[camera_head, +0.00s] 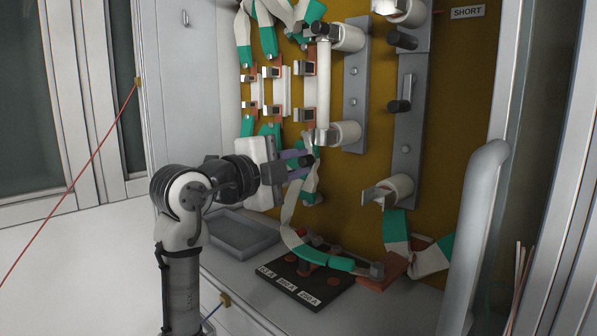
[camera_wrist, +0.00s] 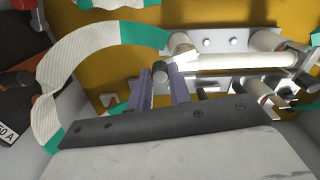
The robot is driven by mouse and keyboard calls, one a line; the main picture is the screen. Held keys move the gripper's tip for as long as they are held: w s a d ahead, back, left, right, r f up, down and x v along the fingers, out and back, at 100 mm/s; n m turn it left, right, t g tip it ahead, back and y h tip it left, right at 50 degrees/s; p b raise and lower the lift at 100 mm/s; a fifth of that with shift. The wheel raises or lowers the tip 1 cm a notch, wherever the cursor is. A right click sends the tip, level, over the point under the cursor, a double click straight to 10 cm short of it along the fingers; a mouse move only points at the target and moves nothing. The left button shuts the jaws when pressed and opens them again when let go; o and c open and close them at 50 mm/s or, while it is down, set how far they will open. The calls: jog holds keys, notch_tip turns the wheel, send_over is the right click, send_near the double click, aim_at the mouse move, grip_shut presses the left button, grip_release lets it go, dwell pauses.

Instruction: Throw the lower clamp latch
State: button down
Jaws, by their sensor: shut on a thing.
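My gripper (camera_head: 303,163) reaches from the left to just below the lower clamp (camera_head: 343,134) of the right-hand test position. In the wrist view its two purple fingers (camera_wrist: 160,88) stand on either side of a short grey round latch handle (camera_wrist: 160,74), and they are shut on it. In the head view the fingers mostly hide this handle. A white fuse tube (camera_head: 323,85) stands upright between the lower clamp and the upper clamp (camera_head: 346,37). The tube also shows in the wrist view (camera_wrist: 238,62). Whether the latch is thrown is hard to tell.
White and green braided straps (camera_head: 288,214) hang close below my gripper. A black board with ampere labels (camera_head: 302,284) and a grey tray (camera_head: 240,236) lie on the cabinet floor. Smaller fuse holders (camera_head: 276,92) sit to the left. A grey handle (camera_head: 478,225) stands at right.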

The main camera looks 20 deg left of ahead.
jog(key=shift+w+a+f+m+b, duration=0.15)
jog(key=shift+a+m+b, duration=0.2)
jog(key=shift+m, duration=0.55)
jog(key=c, duration=1.3)
grip_release()
jog(key=b+v, duration=0.1)
jog(key=v, duration=1.3)
jog(key=shift+w, duration=0.1)
